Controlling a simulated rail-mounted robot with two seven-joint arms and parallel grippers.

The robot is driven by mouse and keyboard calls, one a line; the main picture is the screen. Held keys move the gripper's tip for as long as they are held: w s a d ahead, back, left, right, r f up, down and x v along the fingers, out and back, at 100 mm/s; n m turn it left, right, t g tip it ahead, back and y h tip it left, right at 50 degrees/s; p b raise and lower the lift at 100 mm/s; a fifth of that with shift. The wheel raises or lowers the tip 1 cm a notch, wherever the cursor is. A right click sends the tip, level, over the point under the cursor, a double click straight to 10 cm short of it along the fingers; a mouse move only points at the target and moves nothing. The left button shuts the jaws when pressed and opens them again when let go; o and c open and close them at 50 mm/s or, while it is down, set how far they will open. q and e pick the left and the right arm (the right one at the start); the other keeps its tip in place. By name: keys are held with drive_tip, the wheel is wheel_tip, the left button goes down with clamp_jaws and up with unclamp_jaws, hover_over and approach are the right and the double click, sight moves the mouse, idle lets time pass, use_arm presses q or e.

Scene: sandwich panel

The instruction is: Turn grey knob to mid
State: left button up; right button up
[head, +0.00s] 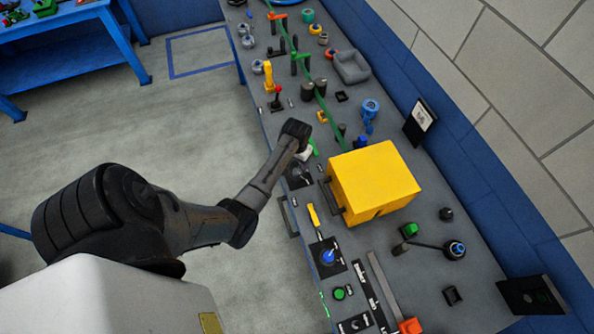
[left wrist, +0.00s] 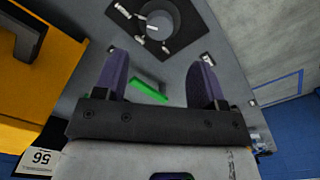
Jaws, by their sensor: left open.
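The grey knob (left wrist: 160,22) shows at the top of the left wrist view, a round dark grey dial on a black square plate with small white labels around it. Its pointer direction is too small to read. In the head view a black plate (head: 299,177) lies just below my left gripper (head: 304,152), and my arm partly hides it. In the left wrist view my left gripper (left wrist: 160,62) is open, its two purple fingers apart with nothing between them. The knob lies beyond the fingertips, apart from them. My right gripper is not in view.
A yellow box (head: 373,180) stands close right of my gripper in the head view. A green strip (left wrist: 149,91) lies on the panel between the fingers. A yellow-handled lever (head: 314,215) and blue knob (head: 328,257) are nearer. Several knobs and levers crowd the far panel.

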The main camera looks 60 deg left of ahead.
sight(297, 171)
use_arm(q)
wheel_tip(297, 171, down, 8)
drive_tip(key=shift+f+b, duration=0.1)
drive_tip(key=shift+b, duration=0.45)
drive_tip(key=c, duration=0.9)
